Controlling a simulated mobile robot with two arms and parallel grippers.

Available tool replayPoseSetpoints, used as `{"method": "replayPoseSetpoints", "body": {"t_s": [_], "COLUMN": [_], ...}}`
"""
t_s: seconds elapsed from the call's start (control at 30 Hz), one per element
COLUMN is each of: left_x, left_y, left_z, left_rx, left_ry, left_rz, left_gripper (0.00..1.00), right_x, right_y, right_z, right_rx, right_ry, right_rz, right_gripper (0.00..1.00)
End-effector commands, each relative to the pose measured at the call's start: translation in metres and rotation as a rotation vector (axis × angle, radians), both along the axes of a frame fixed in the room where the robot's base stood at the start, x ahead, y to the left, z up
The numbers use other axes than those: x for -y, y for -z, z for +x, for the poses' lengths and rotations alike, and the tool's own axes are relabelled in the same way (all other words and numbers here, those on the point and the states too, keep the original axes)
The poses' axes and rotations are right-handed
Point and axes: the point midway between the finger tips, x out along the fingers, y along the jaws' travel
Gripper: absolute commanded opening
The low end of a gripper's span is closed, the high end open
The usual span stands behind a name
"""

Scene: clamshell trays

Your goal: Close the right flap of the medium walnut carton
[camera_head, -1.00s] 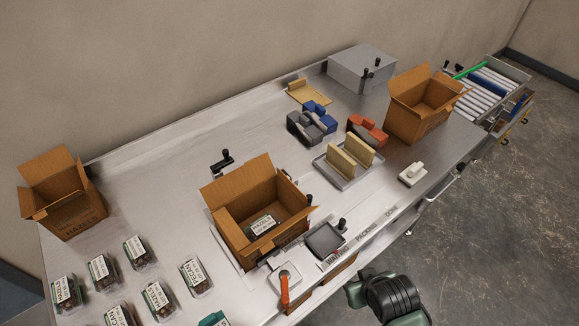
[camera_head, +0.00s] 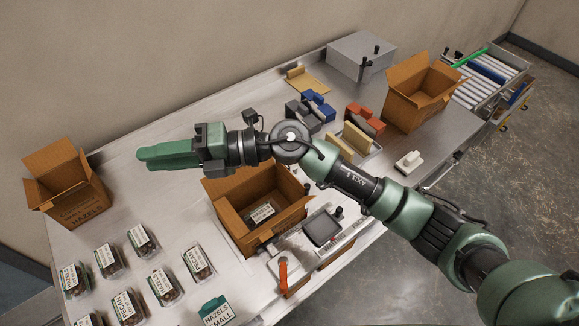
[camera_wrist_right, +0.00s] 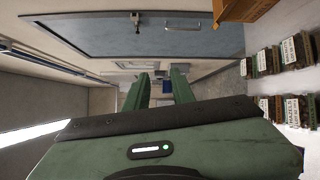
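An open carton (camera_head: 235,222) stands mid-table with a labelled clamshell (camera_head: 262,213) inside; its back and right upper parts are partly hidden by my right arm. A second open carton (camera_head: 68,196) stands at the far left, its print seeming to read hazels. A third open carton (camera_head: 412,108) stands at the back right. I cannot read which is the medium walnut one. My right gripper (camera_head: 150,155) is above the table, left of and higher than the middle carton, pointing left. In the right wrist view its two fingers (camera_wrist_right: 155,90) are apart with nothing between them. My left gripper is not in view.
Several labelled clamshells (camera_head: 138,240) lie at the front left, beside a green-backed sign (camera_head: 216,312) reading hazels small. A dark square pad (camera_head: 322,227) and an orange-handled device (camera_head: 283,275) sit at the middle carton's front right. Blocks (camera_head: 357,139) and a grey box (camera_head: 359,57) stand behind.

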Motion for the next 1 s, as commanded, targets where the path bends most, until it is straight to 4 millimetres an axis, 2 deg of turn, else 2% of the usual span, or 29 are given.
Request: {"method": "replayPoseSetpoints", "body": {"t_s": [0.07,0.13,0.23,0.3,0.4,0.5,0.6,0.67,1.0], "left_x": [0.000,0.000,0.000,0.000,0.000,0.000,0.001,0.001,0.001], "left_y": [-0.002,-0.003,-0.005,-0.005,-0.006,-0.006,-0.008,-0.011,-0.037], "left_z": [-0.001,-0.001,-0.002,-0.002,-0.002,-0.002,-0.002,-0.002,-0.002], "left_rx": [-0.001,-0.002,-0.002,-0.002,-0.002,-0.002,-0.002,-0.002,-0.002], "left_ry": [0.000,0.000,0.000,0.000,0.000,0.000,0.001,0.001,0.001], "left_rz": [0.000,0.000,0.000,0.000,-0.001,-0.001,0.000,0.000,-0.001], "left_gripper": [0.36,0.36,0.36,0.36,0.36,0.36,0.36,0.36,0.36], "right_x": [0.008,0.030,0.082,0.124,0.176,0.213,0.231,0.235,0.235], "right_y": [0.040,0.078,0.118,0.131,0.134,0.129,0.126,0.128,0.178], "right_z": [-0.003,0.004,0.030,0.053,0.082,0.101,0.109,0.110,0.109], "right_rx": [0.132,0.222,0.310,0.347,0.367,0.370,0.365,0.362,0.361], "right_ry": [-0.125,-0.211,-0.282,-0.301,-0.298,-0.284,-0.274,-0.273,-0.276], "right_rz": [-0.250,-0.484,-0.817,-1.028,-1.269,-1.426,-1.503,-1.520,-1.519], "right_gripper": [0.25,0.25,0.25,0.25,0.25,0.25,0.25,0.25,0.25]}}
